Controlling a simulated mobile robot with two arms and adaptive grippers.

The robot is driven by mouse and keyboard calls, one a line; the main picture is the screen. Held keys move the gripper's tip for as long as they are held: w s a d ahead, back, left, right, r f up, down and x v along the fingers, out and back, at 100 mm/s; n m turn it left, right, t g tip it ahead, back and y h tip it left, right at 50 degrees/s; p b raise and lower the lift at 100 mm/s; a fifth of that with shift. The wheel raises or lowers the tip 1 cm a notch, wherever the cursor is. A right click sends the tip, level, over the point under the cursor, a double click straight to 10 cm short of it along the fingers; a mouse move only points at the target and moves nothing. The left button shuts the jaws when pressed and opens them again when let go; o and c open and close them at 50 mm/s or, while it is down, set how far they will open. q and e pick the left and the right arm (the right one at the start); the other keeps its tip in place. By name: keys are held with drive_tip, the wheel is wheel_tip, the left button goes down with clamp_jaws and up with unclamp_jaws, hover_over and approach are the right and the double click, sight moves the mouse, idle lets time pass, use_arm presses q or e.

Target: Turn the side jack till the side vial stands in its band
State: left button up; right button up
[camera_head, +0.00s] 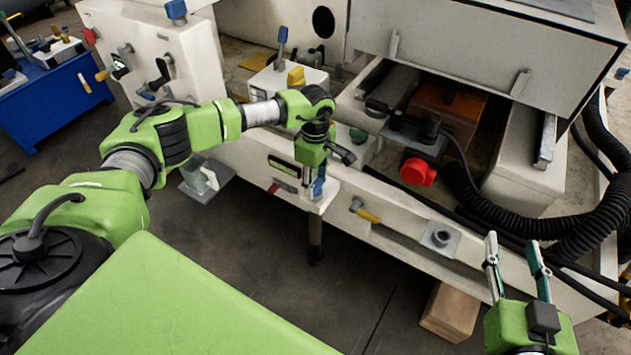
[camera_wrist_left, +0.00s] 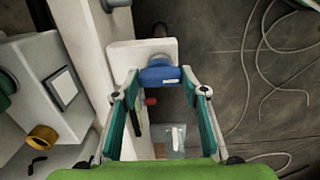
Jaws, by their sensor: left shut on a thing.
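The side jack appears to be the blue-knobbed part (camera_wrist_left: 160,76) on a white bracket at the machine's front corner. Its blue knob shows in the head view (camera_head: 318,188) under my left gripper (camera_head: 314,176). In the left wrist view, the fingers of my left gripper (camera_wrist_left: 160,82) are shut on the blue knob from both sides. A small dark-framed window with a pale green strip, probably the side vial (camera_head: 283,167), is on the front face left of the knob; its bubble is too small to read. My right gripper (camera_head: 512,242) is open and empty.
A red pointer-like part (camera_head: 285,187) sits below the vial. A yellow-handled lever (camera_head: 366,213) and a grey socket plate (camera_head: 440,238) are along the front rail. A wooden block (camera_head: 450,312) lies on the floor near my right gripper. Black hoses (camera_head: 520,215) run at the right.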

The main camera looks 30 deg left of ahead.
sight(315, 184)
idle(0.4)
use_arm(q)
drive_tip(key=o, duration=1.1)
wheel_tip(315, 184, up, 12)
